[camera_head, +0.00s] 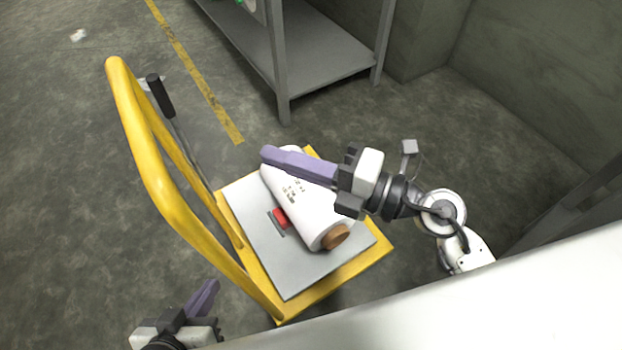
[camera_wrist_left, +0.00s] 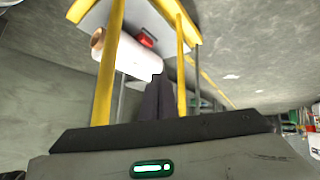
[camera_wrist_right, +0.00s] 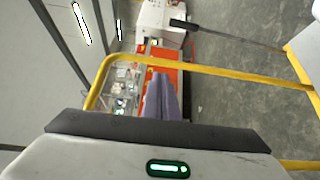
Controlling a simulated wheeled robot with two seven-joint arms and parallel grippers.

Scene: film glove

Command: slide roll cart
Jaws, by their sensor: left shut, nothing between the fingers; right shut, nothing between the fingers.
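The yellow roll cart (camera_head: 180,225) stands on the floor with its looped handle at the left and a grey deck (camera_head: 262,262). A white roll (camera_head: 290,195) with a brown core end lies on the deck, beside a small red part (camera_head: 281,217). My right gripper (camera_head: 266,155) is shut and empty; its purple fingers overlap the roll's far end in the head view, and contact cannot be told. My left gripper (camera_head: 212,285) is shut and empty, outside the handle at the lower left. The left wrist view shows the roll (camera_wrist_left: 127,55) between the cart's yellow posts (camera_wrist_left: 107,75).
A grey metal shelf (camera_head: 300,66) stands beyond the cart, near a wall (camera_head: 545,75). A yellow floor line (camera_head: 195,75) runs past the cart. The floor left of the handle is mostly clear. A white surface (camera_head: 450,310) fills the lower right.

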